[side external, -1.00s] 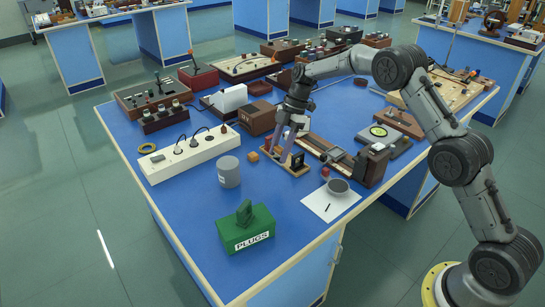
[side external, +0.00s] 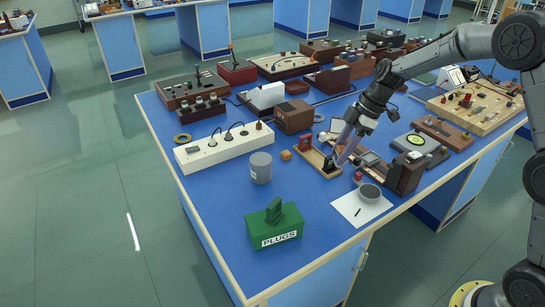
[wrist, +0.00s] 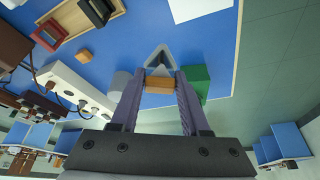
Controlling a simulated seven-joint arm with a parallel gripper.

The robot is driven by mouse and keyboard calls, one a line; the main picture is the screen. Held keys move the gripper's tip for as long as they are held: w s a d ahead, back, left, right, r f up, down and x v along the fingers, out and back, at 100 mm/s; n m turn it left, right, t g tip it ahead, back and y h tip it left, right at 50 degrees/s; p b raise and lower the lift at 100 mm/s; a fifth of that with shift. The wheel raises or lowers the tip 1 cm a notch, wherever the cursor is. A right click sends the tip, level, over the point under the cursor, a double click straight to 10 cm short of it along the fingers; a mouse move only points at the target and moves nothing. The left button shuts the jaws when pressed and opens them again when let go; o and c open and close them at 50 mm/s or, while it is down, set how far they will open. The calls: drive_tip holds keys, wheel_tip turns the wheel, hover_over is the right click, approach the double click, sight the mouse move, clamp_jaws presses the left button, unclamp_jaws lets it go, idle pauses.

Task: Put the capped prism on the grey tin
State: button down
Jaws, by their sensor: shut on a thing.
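My gripper (side external: 342,158) is shut on the capped prism, and its fingers slant down to the left in the side view. In the wrist view the capped prism (wrist: 158,84) shows an orange-brown cap between the fingertips, with a pale grey triangular part beyond it. The tin also shows in the wrist view (wrist: 119,86), partly hidden behind the left finger.
A wooden tray (side external: 313,160) with red and dark pieces lies by my gripper. A small orange block (side external: 286,155) sits between tray and tin. A white socket strip (side external: 222,149) is behind the tin, a green PLUGS box (side external: 273,226) in front. A dark cup (side external: 370,193) stands on paper.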

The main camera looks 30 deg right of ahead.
drive_tip(key=shift+w+r+m+t, duration=0.25)
drive_tip(key=shift+w+m+t, duration=0.15)
drive_tip(key=shift+m, duration=0.6)
drive_tip(key=w+a+r+m+t+h, duration=0.1)
drive_tip(key=w+a+r+m, duration=0.1)
drive_tip(key=a+r+m, duration=0.3)
drive_tip(key=w+a+r+m+h, duration=0.1)
drive_tip(key=w+a+r, duration=0.15)
drive_tip(key=a, duration=0.35)
approach(255, 156)
drive_tip(key=shift+w+a+f, duration=0.45)
drive_tip(key=shift+w+f, duration=0.15)
drive_tip(key=shift+w, duration=0.1)
drive_tip(key=shift+w+f, duration=0.2)
drive_tip(key=shift+f, duration=1.6)
drive_tip(key=shift+f, duration=0.1)
drive_tip(key=shift+c, duration=1.9)
unclamp_jaws()
drive_tip(key=shift+f, duration=0.1)
